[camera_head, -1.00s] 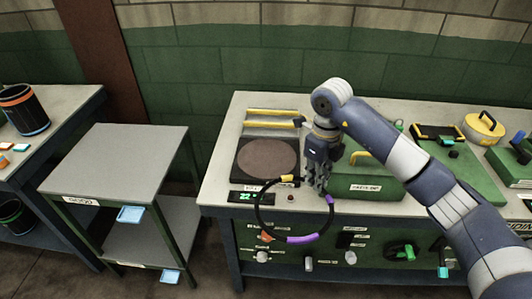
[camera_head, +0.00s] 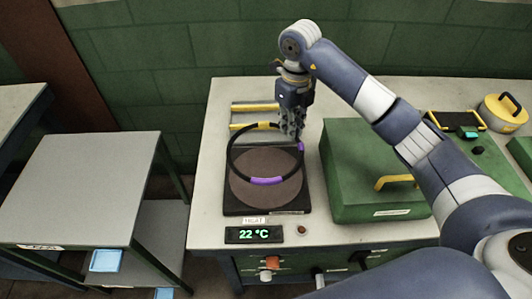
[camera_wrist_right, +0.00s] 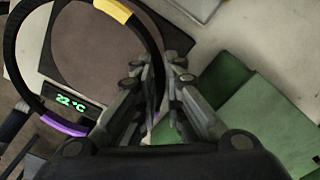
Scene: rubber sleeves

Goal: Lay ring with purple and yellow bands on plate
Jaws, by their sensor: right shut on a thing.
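The ring (camera_head: 232,156) is black with purple and yellow bands. My right gripper (camera_head: 292,135) is shut on its right side, near a purple band. In the head view the ring appears over the round brown plate (camera_head: 262,190), which is set in a dark square base. I cannot tell for certain whether the ring touches the plate. In the right wrist view the ring (camera_wrist_right: 154,40) passes between the fingers (camera_wrist_right: 165,95), with the plate (camera_wrist_right: 95,45) behind it. My left gripper is not in view.
A display (camera_head: 254,235) reading 22 °C sits in front of the plate. A green box (camera_head: 365,170) with a yellow handle stands close to its right. Yellow bars (camera_head: 255,107) lie behind the plate. A grey side table (camera_head: 85,185) stands to the left.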

